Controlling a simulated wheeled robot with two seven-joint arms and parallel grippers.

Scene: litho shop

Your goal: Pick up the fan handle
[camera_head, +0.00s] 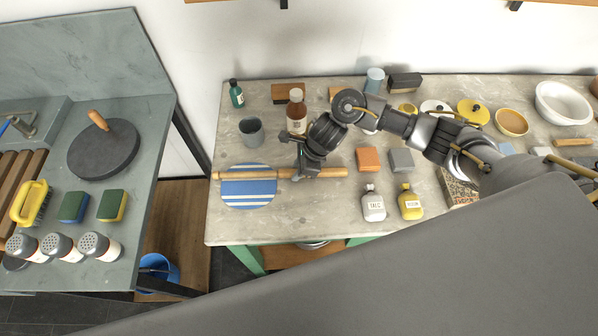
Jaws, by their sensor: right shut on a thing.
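The fan (249,190) is a round panel with blue and white stripes, lying on the grey stone-topped table. Its handle (328,172) is a long light wooden rod that crosses the panel and runs out to the right. My right gripper (303,173) reaches down from the right and is shut on the rod, just right of the panel. The fingers hide a short part of the rod. I cannot tell whether the rod is lifted off the table. My left gripper is not in view.
A brown bottle (297,112) and a grey cup (252,132) stand behind the rod. An orange block (368,159), a grey block (401,160), a talc bottle (373,204) and a yellow bottle (410,203) are to the right. The table's front left is clear.

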